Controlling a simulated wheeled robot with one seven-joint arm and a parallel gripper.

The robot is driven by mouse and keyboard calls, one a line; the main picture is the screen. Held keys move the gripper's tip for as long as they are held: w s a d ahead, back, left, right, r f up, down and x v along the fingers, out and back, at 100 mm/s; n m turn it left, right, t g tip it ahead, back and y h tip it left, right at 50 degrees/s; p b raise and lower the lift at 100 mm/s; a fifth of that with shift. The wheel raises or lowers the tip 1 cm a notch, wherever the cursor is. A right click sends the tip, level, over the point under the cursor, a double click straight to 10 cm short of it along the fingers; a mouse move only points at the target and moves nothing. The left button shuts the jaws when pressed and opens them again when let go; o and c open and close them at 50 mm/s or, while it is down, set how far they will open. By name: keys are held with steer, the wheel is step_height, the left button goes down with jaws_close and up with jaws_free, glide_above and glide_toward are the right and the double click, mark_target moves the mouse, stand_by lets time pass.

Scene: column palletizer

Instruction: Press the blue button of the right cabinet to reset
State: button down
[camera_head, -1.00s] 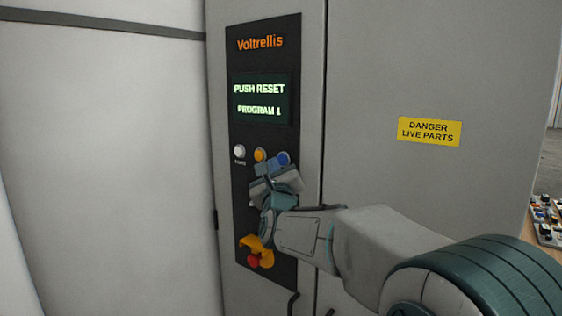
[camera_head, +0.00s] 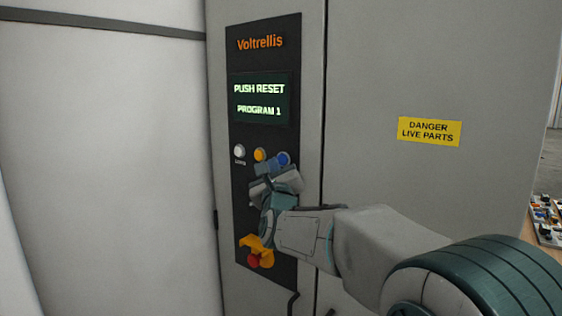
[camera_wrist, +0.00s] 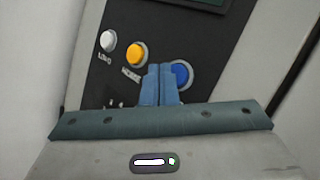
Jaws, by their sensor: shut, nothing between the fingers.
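The cabinet's black control panel (camera_head: 240,190) faces me, with its screen (camera_head: 262,99) reading "PUSH RESET PROGRAM 1". The blue button (camera_head: 283,158) is the rightmost of a row of three. It also shows in the wrist view (camera_wrist: 181,73), its left edge partly hidden by a finger. My gripper (camera_head: 267,168) is shut and empty, its blue fingertips together. In the wrist view the fingertips (camera_wrist: 160,72) lie just left of the blue button and overlap its edge. I cannot tell whether they touch the button or the panel.
An orange button (camera_head: 260,154) and a white button (camera_head: 239,151) sit left of the blue one. A red knob (camera_head: 253,261) with a yellow guard is low on the panel. A yellow danger label (camera_head: 429,131) is on the grey door. A table with small parts (camera_head: 545,218) stands far right.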

steer(key=shift+w+d+f+b, duration=0.1)
steer(key=shift+b, duration=0.2)
steer(key=shift+w+d+b, duration=0.2)
steer(key=shift+w+b, duration=0.05)
steer(key=shift+b, duration=0.25)
steer(key=shift+w+d+b, duration=0.25)
steer(key=shift+w+b, duration=0.05)
steer(key=shift+b, duration=0.25)
stand_by(0.5)
steer(key=shift+a, duration=0.1)
steer(key=shift+s+a+b, duration=0.35)
steer(key=shift+s+b, duration=0.25)
steer(key=shift+b, duration=0.1)
